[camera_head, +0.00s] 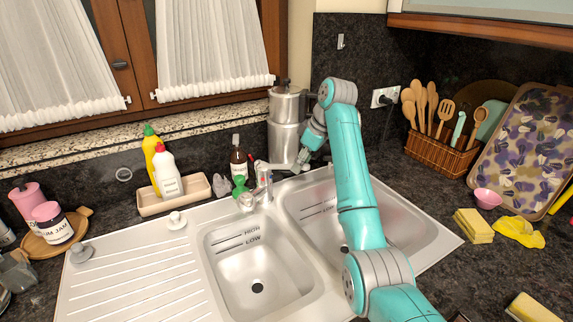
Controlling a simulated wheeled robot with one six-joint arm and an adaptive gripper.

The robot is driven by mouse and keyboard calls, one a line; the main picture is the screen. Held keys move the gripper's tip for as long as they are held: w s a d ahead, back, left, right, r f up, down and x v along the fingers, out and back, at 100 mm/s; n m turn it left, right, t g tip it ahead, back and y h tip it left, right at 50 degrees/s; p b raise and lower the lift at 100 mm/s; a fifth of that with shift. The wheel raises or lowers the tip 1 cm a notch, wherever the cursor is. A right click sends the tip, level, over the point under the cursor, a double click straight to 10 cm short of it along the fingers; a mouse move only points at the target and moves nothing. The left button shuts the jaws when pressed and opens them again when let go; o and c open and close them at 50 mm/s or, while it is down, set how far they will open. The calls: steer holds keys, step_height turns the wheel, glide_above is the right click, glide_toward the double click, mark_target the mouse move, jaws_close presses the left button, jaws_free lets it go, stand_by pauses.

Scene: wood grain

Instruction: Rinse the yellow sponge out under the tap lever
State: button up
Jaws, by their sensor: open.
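Yellow sponges (474,226) lie stacked on the dark worktop right of the sink. Another yellow sponge (532,308) lies at the bottom right edge, partly cut off. I cannot tell which one the task means. The tap (262,182) with its lever on top stands at the back of the sink, between the two bowls. My gripper (303,160) is open and empty, just right of the tap and in front of the steel pot. It is small in view and its fingers are partly hard to make out.
The left bowl (256,268) is empty; my arm covers part of the right bowl (403,225). A bottle tray (174,199), brown bottle (238,160) and steel pot (287,110) line the back. A yellow cloth (519,232) and pink bowl (487,198) lie right.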

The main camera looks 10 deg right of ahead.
steer(key=shift+x, duration=1.05)
steer(key=shift+a, duration=0.1)
jaws_close()
